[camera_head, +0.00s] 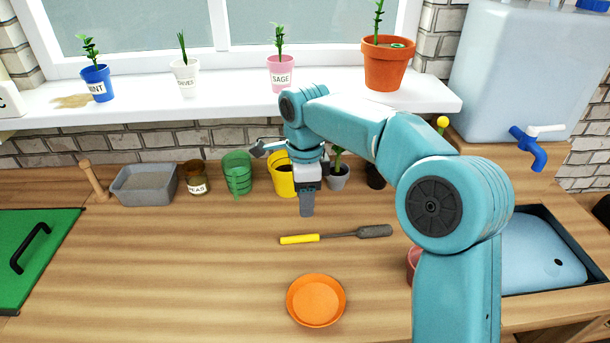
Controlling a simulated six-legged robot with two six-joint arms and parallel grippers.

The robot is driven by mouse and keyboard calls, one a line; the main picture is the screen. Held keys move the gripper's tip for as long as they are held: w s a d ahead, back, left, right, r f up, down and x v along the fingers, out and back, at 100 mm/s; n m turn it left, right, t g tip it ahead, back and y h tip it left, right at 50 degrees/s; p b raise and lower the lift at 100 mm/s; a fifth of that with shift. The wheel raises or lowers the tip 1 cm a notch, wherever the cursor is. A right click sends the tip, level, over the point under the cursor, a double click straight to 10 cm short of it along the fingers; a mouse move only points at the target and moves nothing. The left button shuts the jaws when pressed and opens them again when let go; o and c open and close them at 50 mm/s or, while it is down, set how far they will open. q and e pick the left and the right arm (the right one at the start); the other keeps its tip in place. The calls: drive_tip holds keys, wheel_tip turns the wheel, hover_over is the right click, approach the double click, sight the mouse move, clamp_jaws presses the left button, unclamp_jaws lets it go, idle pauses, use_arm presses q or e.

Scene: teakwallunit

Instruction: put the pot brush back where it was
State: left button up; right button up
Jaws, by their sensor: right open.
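A slim tool with a yellow handle and a dark grey far end (337,235) lies flat on the wooden counter. It may be the pot brush, but I cannot tell bristles on it. My right gripper (307,208) points down above the counter, behind this tool and in front of the yellow pot (279,184). It is open, apart from the tool, with nothing seen in it. My right arm hides part of the back row. My left gripper is out of view.
An orange saucer (316,322) lies in front. A grey tray (145,197), a brown jar (195,189), a green pot stack (237,187) and a small grey pot (338,183) stand along the back. The left-middle counter is clear.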

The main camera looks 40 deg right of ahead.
wheel_tip(320, 180, up, 5)
drive_tip(key=shift+r+p, duration=0.1)
drive_tip(key=shift+p, duration=0.25)
drive_tip(key=shift+s, duration=0.1)
idle(0.4)
